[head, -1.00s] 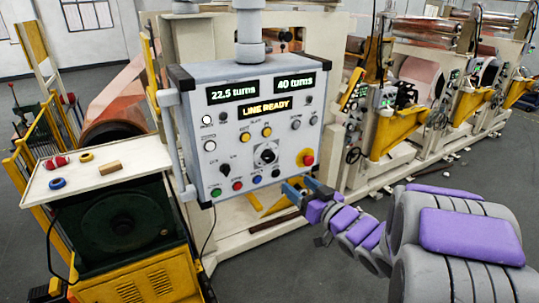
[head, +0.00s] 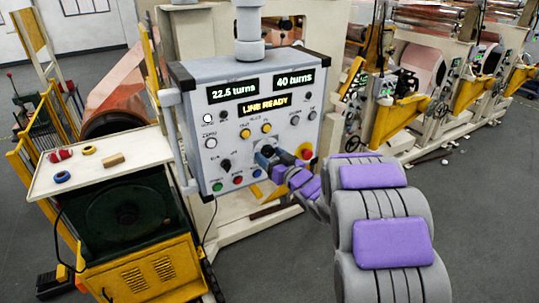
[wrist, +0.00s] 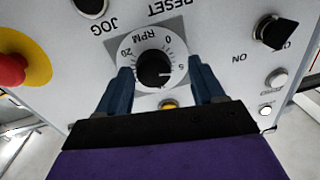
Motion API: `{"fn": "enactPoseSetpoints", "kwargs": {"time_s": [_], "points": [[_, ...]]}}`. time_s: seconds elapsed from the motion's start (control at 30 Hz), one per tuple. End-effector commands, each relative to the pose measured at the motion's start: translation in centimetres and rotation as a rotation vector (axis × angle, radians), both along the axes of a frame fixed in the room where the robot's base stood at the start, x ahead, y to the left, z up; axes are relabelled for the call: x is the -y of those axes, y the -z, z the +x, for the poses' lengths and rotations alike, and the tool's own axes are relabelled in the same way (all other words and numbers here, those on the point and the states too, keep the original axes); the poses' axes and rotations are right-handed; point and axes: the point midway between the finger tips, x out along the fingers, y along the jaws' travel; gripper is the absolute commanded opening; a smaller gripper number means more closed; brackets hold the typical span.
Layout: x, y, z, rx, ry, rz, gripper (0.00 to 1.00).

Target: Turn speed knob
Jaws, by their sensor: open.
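The speed knob (wrist: 154,69) is a black round knob on a white dial marked RPM, with 0, 5 and 20 visible, in the wrist view. It sits on the grey control panel (head: 225,132). My gripper (wrist: 160,82) has two blue fingers, open, one on each side of the dial. A gap shows between each finger and the black knob. In the head view my gripper (head: 267,156) is at the lower middle of the panel and covers most of the knob.
A red mushroom button on a yellow base (wrist: 14,68) is close to the knob. A black selector switch (wrist: 275,37) is on the other side. A white table (head: 85,184) with small items stands left of the panel. Open floor lies at right.

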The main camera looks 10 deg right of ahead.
Motion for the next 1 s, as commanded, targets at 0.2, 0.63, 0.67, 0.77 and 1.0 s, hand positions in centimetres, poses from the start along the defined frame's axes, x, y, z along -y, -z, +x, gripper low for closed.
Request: {"fn": "enactPoseSetpoints", "kwargs": {"time_s": [0.2, 0.63, 0.67, 0.77, 1.0], "points": [[-0.03, 0.10, 0.48, -0.002, 0.002, 0.001, 0.68], [-0.63, 0.10, 0.48, -0.002, 0.001, -0.002, 0.43], [-0.58, 0.11, 0.48, -0.002, 0.001, -0.002, 0.40], [-0.40, 0.12, 0.47, -0.002, 0.000, -0.001, 0.30], [-0.39, 0.13, 0.40, -0.003, 0.000, -0.001, 0.12]]}}
